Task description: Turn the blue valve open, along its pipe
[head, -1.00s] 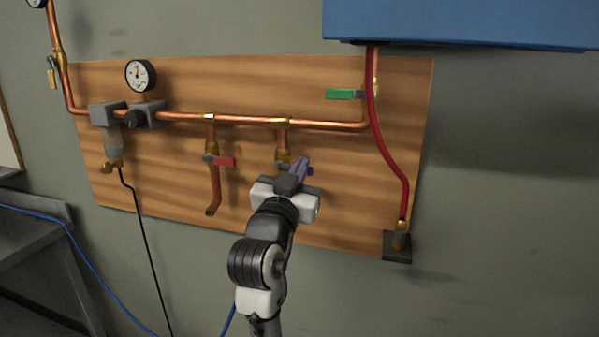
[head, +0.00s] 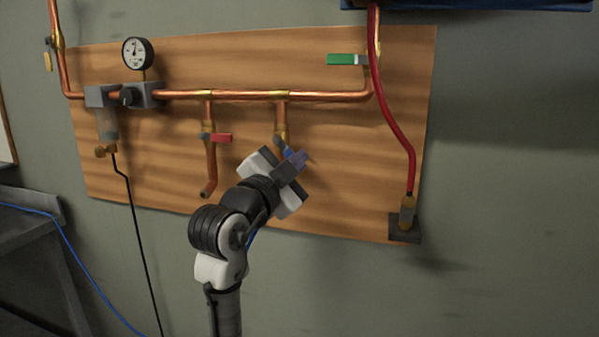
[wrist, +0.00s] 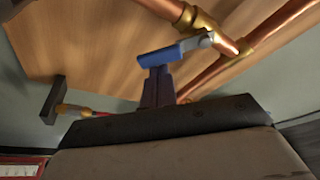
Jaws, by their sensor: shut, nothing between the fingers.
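The blue valve sits on the short copper branch right of the red valve. Its blue handle (head: 288,152) slants down and right from the valve body, at an angle to its pipe, partly hidden by my gripper. In the wrist view the blue handle (wrist: 170,53) hangs on a grey lever, with the brass valve body (wrist: 193,17) beside it. My gripper (head: 297,159) is shut and empty at the handle. In the wrist view its closed fingertips (wrist: 157,75) are right at the handle's underside; I cannot tell for sure whether they touch.
The red-handled valve (head: 221,138) is on the branch to the left. A green-handled valve (head: 343,59) and a red hose (head: 388,122) are to the right. A pressure gauge (head: 137,53) is upper left. Bare wooden board (head: 345,190) lies right of my gripper.

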